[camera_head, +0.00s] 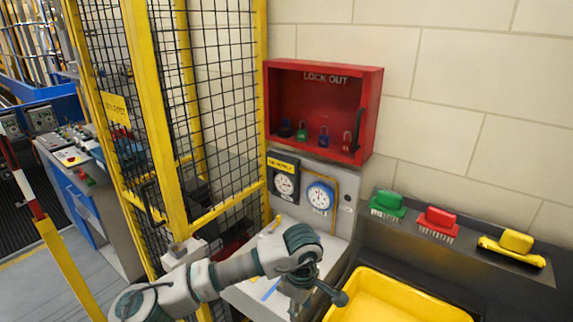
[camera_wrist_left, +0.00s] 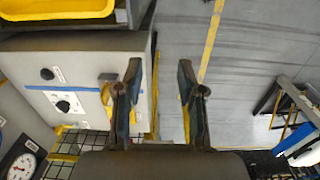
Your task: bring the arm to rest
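My left arm (camera_head: 215,277) reaches in from the bottom left in the head view, bent at a grey-green joint. My left gripper (camera_head: 312,290) hangs beside the near-left edge of the yellow bin, over the grey control console. In the left wrist view its two dark fingers (camera_wrist_left: 159,80) are spread apart with nothing between them. Past them lie the console's side and the grey floor. My right arm and gripper are in neither view.
A yellow bin (camera_head: 392,300) stands at the lower right. Green (camera_head: 388,203), red (camera_head: 438,222) and yellow (camera_head: 514,245) brushes sit behind it. A red lockout box (camera_head: 322,110) hangs above two gauges. A yellow-framed mesh fence (camera_head: 221,90) stands left. Open floor (camera_wrist_left: 255,70) shows in the wrist view.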

